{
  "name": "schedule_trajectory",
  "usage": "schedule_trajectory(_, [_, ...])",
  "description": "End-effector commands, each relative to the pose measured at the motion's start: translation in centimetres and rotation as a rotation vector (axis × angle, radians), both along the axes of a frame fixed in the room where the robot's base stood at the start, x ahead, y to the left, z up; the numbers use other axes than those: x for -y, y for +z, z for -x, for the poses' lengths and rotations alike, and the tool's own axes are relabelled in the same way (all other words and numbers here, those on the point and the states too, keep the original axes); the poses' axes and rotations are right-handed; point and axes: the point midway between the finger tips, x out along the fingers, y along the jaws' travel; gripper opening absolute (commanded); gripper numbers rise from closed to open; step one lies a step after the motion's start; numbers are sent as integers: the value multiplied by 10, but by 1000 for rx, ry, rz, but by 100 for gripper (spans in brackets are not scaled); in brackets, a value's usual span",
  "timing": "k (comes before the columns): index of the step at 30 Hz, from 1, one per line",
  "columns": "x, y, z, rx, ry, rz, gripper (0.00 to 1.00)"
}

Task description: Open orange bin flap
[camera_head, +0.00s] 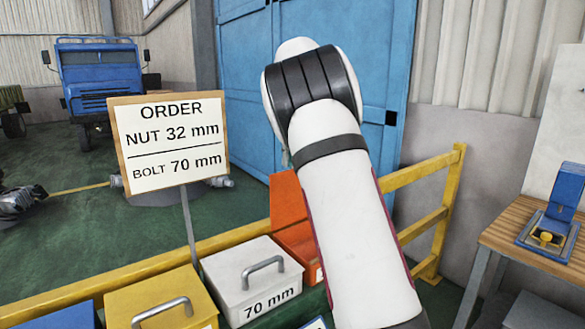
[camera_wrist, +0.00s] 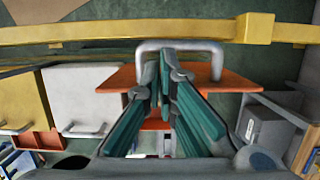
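A white 70 mm bin (camera_head: 235,275) and a yellow bin (camera_head: 150,300) stand to the left, lids down. A yellow rail (camera_head: 225,240) runs behind the bins. An order sign (camera_head: 170,140) stands at the left. A wooden table (camera_head: 520,235) is at the right.

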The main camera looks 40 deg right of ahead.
Motion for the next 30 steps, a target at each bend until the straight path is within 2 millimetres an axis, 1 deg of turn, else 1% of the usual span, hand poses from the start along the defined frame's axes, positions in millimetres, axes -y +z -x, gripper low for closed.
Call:
schedule_trajectory(1, [-5,-23,-4,-38,3,-21,0])
schedule_trajectory(8, [-6,-23,-11,-40,3,-22,0])
schedule_trajectory(23, [-6,-22,-12,-41,4,-22,0])
schedule_trajectory(26, [-6,-17,-12,-39,3,-20,0])
schedule_trajectory(29, [-5,-6,-9,-35,4,-19,0])
schedule_trajectory(30, [-5,1,-8,-32,3,-17,0])
